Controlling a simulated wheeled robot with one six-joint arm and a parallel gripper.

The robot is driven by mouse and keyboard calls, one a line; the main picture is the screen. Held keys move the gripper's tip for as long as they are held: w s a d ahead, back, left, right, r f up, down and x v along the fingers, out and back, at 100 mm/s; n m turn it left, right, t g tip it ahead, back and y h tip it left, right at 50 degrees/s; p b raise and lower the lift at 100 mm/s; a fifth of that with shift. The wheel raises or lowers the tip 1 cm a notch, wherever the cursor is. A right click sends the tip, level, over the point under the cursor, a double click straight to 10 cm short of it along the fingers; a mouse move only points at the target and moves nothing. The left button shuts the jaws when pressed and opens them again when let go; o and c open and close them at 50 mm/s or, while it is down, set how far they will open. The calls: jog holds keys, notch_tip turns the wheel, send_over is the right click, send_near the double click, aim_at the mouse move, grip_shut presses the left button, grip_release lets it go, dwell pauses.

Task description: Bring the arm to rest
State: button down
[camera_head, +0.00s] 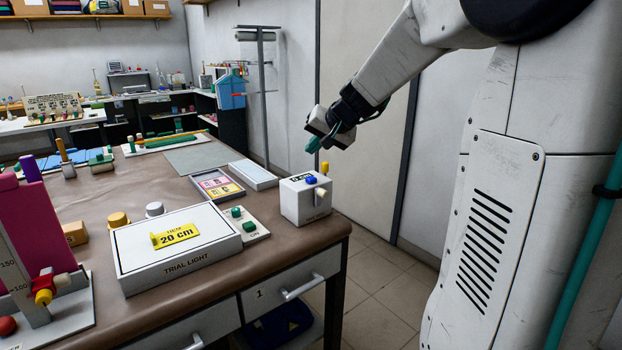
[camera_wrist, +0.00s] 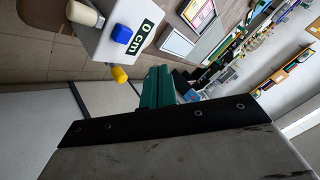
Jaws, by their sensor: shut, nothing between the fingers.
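My arm reaches down from the upper right in the head view. My gripper (camera_head: 313,147) has teal fingertips and is shut and empty. It hangs in the air just above and beside a white box (camera_head: 293,204) with a blue knob (camera_head: 311,180) and a yellow knob (camera_head: 325,167). In the wrist view the teal fingers (camera_wrist: 159,88) are together, with the yellow knob (camera_wrist: 120,74), the blue knob (camera_wrist: 122,34) and a "0 cm" label beyond them. I cannot tell the exact gap between the fingers and the yellow knob.
The white box stands at the right corner of the brown table (camera_head: 100,197). A "TRIAL LIGHT" box (camera_head: 140,271) with a yellow "20 cm" tag (camera_head: 175,235) stands left of it. A tray of cards (camera_head: 217,185) lies behind. Open floor (camera_head: 385,275) lies right of the table.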

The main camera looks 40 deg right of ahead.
dwell(0.4)
jog(key=s+a+f+n+g, duration=0.2)
jog(key=s+a, duration=0.4)
jog(key=s, duration=0.5)
jog(key=s+a+f+n+g, duration=0.2)
jog(key=s+a, duration=0.4)
jog(key=s, duration=0.5)
jog(key=s+a+f+n+g+h, duration=0.1)
jog(key=s+a+f+n+g, duration=0.2)
jog(key=s+a, duration=0.4)
jog(key=s+g, duration=0.1)
jog(key=s, duration=0.3)
jog(key=shift+s, duration=0.4)
jog(key=shift+a, duration=0.15)
